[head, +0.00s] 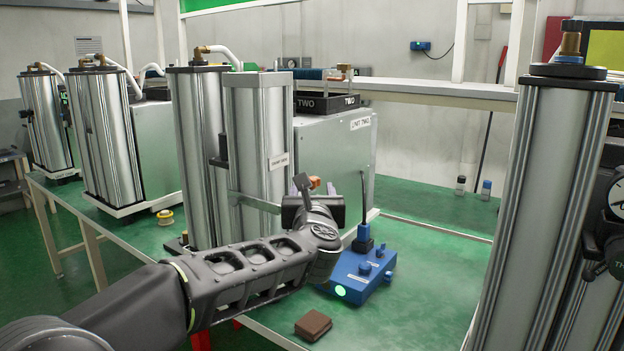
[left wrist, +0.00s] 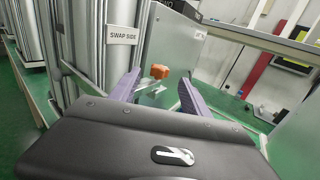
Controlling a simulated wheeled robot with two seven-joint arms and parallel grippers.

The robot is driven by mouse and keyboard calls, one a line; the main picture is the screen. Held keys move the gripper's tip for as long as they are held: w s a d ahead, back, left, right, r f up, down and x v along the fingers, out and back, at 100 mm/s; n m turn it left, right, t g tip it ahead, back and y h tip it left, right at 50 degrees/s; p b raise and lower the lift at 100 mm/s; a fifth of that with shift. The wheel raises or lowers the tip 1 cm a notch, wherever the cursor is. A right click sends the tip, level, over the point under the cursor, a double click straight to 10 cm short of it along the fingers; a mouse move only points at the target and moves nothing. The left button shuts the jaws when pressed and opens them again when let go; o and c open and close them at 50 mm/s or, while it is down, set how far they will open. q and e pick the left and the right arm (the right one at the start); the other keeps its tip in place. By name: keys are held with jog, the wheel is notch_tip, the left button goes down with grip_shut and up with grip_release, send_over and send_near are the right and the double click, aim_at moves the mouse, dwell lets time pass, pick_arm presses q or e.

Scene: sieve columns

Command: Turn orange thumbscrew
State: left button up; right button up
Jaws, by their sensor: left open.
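The orange thumbscrew (head: 314,182) shows in the head view just beyond my left gripper, beside the sieve column marked with a small label. In the left wrist view the orange thumbscrew (left wrist: 159,71) sits ahead, seen in the gap between the two purple-grey fingers. My left gripper (head: 309,184) is open; in the left wrist view its fingers (left wrist: 158,92) stand apart with nothing held. I cannot tell whether the fingertips reach the thumbscrew. The "SWAP SIDE" label (left wrist: 183,34) is left of centre on the column assembly. My right gripper is in neither view.
A silver column (head: 258,140) and a grey box labelled UNIT TWO (head: 340,155) stand behind my left gripper. A blue device (head: 360,272) with a green light and a brown block (head: 313,325) lie on the green bench. Another large column (head: 545,190) stands at right.

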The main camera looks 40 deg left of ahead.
aim_at(312, 178)
pick_arm(q)
jog(key=shift+p+x, duration=0.6)
jog(key=shift+x, duration=3.35)
jog(key=shift+c, duration=0.2)
grip_shut()
